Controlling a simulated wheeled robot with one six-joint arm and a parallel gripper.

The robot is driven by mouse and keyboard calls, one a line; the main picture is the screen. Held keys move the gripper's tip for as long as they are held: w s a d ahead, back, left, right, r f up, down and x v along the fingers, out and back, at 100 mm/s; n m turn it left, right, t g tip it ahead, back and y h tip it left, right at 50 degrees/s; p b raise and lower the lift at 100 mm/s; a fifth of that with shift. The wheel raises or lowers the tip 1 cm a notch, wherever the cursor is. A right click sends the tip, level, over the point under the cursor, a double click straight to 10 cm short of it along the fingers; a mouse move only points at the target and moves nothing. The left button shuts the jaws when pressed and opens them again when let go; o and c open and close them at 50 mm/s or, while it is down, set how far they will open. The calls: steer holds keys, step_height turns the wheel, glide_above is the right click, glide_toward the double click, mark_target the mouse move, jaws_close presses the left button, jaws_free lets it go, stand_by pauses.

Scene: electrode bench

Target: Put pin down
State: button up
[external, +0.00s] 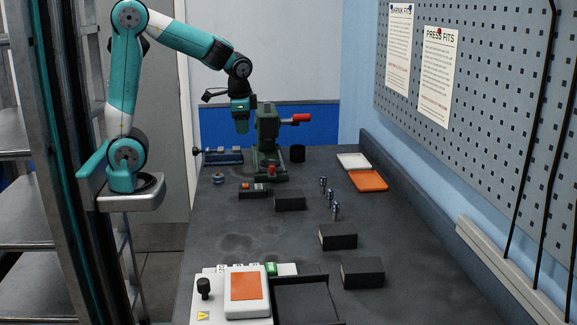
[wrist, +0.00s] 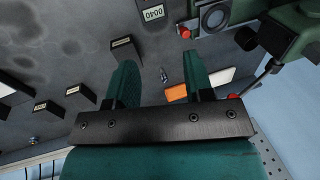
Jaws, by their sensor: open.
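Small metal pins (external: 323,182) stand in a loose row of several on the dark bench, right of the middle in the external view. My gripper (external: 241,124) is raised above the far left of the bench, beside the green press. In the wrist view its two green fingers (wrist: 160,72) are apart with nothing held between them. Which pin the task means, I cannot tell.
The green press (external: 267,130) with a red handle (external: 298,118) stands close right of my gripper. Black blocks (external: 338,237) lie along the bench. A white tray (external: 354,160) and orange tray (external: 369,181) lie at the back right. The bench's left middle (external: 235,225) is clear.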

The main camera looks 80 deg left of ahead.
steer(key=s+a+f+n+y, duration=0.1)
steer(key=s+a+n, duration=0.2)
steer(key=s+n, duration=0.4)
steer(key=s, duration=0.7)
steer(key=shift+s+f+n+g, duration=0.15)
steer(key=shift+s+n+g, duration=0.15)
steer(key=shift+s, duration=0.1)
step_height(320, 180, up, 16)
steer(key=p, duration=1.6)
stand_by(1.5)
steer(key=o, duration=0.9)
steer(key=shift+c, duration=0.2)
steer(key=shift+w, duration=0.15)
